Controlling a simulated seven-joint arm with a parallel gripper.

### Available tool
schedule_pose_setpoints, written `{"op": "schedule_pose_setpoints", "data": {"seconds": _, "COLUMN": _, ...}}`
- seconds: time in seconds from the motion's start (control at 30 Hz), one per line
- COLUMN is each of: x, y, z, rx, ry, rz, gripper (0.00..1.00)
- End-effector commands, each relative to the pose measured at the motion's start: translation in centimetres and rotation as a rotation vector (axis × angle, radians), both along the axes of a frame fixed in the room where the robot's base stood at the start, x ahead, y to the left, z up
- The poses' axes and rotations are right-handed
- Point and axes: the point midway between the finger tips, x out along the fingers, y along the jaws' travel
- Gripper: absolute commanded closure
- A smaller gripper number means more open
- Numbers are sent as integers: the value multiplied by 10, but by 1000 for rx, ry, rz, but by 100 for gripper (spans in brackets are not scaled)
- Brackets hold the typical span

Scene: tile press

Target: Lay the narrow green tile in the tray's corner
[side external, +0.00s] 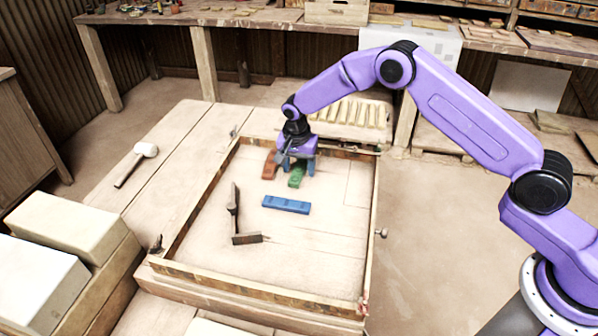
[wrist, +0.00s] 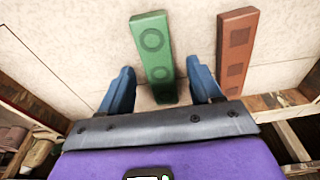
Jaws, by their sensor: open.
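The narrow green tile (side external: 297,175) lies flat in the tray near its far side; in the wrist view the green tile (wrist: 153,58) shows two ring marks and runs between my fingers. The tray (side external: 372,215) has a wooden rim. I cannot tell whether the fingertips touch the tray floor.
A reddish-brown tile (side external: 269,164) lies beside the green one; in the wrist view it is close to the right finger. A blue tile (side external: 286,204) and a dark L-shaped tool (side external: 234,210) lie in the tray. The tray's front and right areas are clear. A mallet (side external: 146,150) lies outside.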

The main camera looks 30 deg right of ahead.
Motion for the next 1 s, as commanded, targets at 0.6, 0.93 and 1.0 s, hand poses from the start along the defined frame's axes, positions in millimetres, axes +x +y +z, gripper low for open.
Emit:
{"op": "schedule_pose_setpoints", "data": {"seconds": 0.6, "x": 0, "y": 0, "z": 0, "rx": 0, "ry": -1, "rz": 0, "gripper": 100}}
{"op": "schedule_pose_setpoints", "data": {"seconds": 0.93, "x": 1, "y": 0, "z": 17, "rx": 1, "ry": -4, "rz": 0, "gripper": 100}}
{"op": "schedule_pose_setpoints", "data": {"seconds": 1.0, "x": 1, "y": 0, "z": 27, "rx": 1, "ry": -4, "rz": 1, "gripper": 100}}
